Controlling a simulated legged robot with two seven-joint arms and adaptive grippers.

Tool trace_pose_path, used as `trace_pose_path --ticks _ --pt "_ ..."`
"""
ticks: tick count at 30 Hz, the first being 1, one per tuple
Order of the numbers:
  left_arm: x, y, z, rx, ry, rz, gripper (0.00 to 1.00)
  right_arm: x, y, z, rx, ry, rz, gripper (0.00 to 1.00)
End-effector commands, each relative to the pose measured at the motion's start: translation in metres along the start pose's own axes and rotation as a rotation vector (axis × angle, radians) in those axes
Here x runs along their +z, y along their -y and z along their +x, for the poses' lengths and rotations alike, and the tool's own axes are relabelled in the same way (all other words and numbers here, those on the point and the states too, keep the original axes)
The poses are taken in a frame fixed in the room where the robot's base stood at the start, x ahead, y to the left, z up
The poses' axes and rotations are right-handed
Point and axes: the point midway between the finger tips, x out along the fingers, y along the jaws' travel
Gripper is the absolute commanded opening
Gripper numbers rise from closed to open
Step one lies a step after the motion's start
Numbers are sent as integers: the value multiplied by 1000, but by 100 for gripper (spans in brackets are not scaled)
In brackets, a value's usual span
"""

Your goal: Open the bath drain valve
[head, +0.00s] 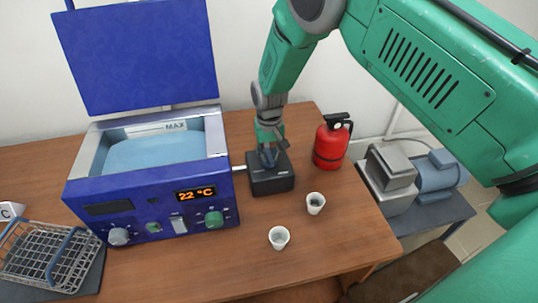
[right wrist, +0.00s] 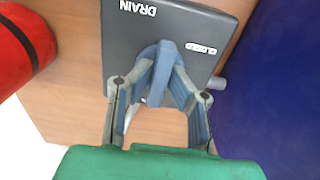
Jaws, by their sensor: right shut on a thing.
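The blue water bath (head: 150,205) stands on the wooden table with its lid (head: 135,55) raised, water (head: 155,152) inside, and a display reading 22 °C. A black drain box (head: 272,183) sits to its right, joined to it by a short pipe. The right wrist view shows this box (right wrist: 125,45) marked DRAIN, with a blue-grey valve handle (right wrist: 158,80) on its face. My right gripper (head: 268,150) reaches down onto the box from above. Its fingers (right wrist: 162,70) are shut on the valve handle and partly hide it. My left gripper is out of view.
A red fire extinguisher (head: 331,143) stands right of the drain box. Two white cups (head: 279,237) (head: 315,203) are near the table's front right. A wire basket (head: 48,258) is at the left. A grey-blue pump (head: 435,172) stands beyond the table's right edge.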

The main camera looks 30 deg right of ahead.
Motion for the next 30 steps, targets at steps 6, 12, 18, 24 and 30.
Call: trace_pose_path --ticks 6,12,18,24,30 --pt "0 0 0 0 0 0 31 -8 1 -6 -4 -22 21 0" --pt "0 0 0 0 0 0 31 -8 1 -6 -4 -23 22 0" --pt "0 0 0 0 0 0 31 -8 0 -6 -3 -22 22 34" --pt "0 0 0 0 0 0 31 -4 0 -3 -2 -13 21 34" --pt "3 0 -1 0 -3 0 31 -4 0 -10 -2 -12 20 34"
